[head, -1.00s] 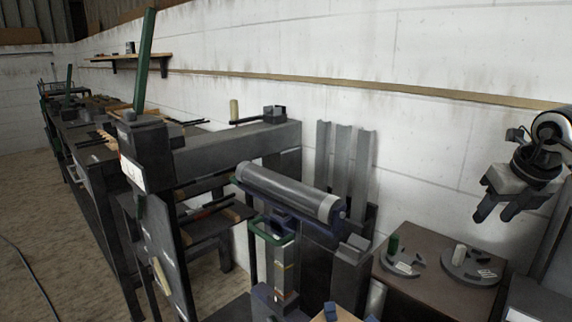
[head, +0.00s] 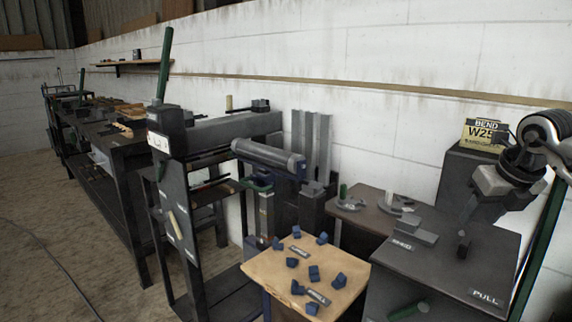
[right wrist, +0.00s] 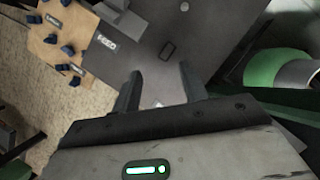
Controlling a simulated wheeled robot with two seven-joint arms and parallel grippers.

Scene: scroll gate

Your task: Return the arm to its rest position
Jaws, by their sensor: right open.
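My right gripper (head: 464,240) hangs from the right arm at the right of the head view. It is above the dark bench top (head: 385,268) marked SEED and PULL. In the right wrist view its two fingers (right wrist: 162,88) stand apart with nothing between them, over the same dark top. My left gripper does not show in either view.
A wooden board (head: 262,271) with several blue pieces stands left of the dark bench. A grey block (head: 418,230) sits on the bench's back left part. A box marked BEND (head: 482,134) stands behind. A roller machine (head: 268,156) is further left.

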